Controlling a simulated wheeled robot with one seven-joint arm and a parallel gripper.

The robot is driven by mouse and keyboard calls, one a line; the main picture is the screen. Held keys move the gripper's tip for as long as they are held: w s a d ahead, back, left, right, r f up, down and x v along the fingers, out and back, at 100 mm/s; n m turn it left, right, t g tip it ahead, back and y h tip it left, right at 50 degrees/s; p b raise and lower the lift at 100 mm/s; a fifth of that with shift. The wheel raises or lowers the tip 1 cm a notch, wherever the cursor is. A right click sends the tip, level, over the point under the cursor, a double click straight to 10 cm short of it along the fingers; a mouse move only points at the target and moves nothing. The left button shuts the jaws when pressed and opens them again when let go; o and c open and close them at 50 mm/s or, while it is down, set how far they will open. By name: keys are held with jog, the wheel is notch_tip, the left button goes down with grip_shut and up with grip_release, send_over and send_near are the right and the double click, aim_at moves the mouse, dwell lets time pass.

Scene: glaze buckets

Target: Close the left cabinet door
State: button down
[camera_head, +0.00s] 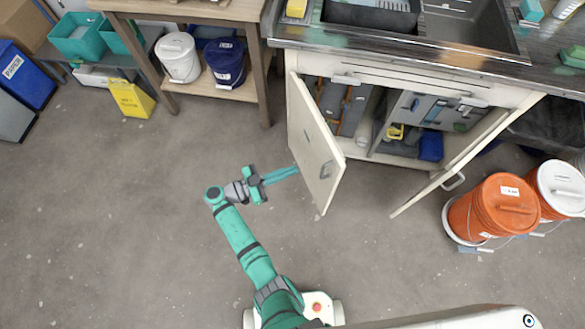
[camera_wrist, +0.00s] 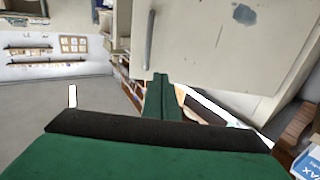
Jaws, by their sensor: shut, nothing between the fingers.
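The left cabinet door (camera_head: 315,143) is a cream panel standing open under the sink counter, swung out toward me. The right cabinet door (camera_head: 470,157) also stands open.
The cabinet holds bins and tools, with a blue container (camera_head: 431,146) inside. Orange (camera_head: 496,212) and white (camera_head: 562,188) buckets stand on the floor right of the right door. A wooden shelf (camera_head: 258,62) stands left of the cabinet.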

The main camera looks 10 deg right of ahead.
aim_at(329, 157)
jog(key=x, duration=1.1)
jog(key=shift+d, duration=0.35)
jog(key=shift+w, duration=0.1)
